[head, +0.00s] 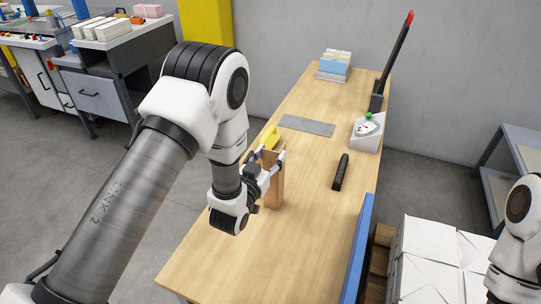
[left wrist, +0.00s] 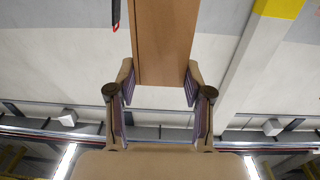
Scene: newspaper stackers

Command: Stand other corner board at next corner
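A brown corner board (head: 274,190) is upright at the left side of the wooden table. My left gripper (head: 271,172) is at its upper part, with a finger on each side. In the left wrist view, the corner board (left wrist: 165,40) runs between the two fingertips (left wrist: 160,85), which appear to press its edges. I cannot tell whether its lower end touches the tabletop. A stack of white bundles (head: 435,255) stands on the floor right of the table. Brown pieces (head: 381,236) show at its left side, partly hidden. My right gripper is out of view.
The wooden table (head: 305,215) holds a black tool (head: 341,172), a scale (head: 367,130), a grey plate (head: 307,125), a yellow object (head: 270,137) and a tall black lever (head: 395,60). A blue panel (head: 358,250) rises between table and stack. The table's near part is clear.

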